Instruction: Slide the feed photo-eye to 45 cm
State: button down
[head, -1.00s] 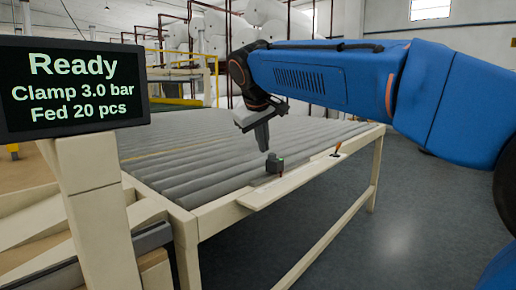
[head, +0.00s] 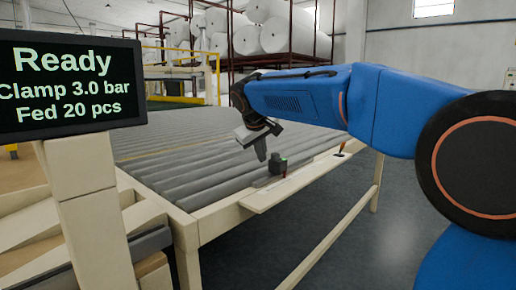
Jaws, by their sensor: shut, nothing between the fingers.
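The feed photo-eye (head: 277,165) is a small dark block with a greenish top on the near side rail (head: 245,204) of the roller table. A small red mark shows at its foot. The scale on the rail is too small to read. My gripper (head: 261,156) is shut and empty, pointing down just to the left of the photo-eye. In this view its tip is very close to the block; I cannot tell whether they touch.
Grey rollers (head: 180,155) fill the table left of the rail. A small orange-and-black part (head: 341,150) stands farther along the rail. A display (head: 66,86) reading "Ready, Clamp 3.0 bar, Fed 20 pcs" stands at the left. The floor at right is open.

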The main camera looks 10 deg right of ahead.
aim_at(270, 160)
jog(key=shift+w+d, duration=0.3)
jog(key=shift+d, duration=0.4)
jog(key=shift+w+d, duration=0.3)
jog(key=shift+d, duration=0.35)
jog(key=w+d, duration=0.1)
jog(key=d, duration=0.1)
jog(key=w+d, duration=0.2)
jog(key=shift+d, duration=0.1)
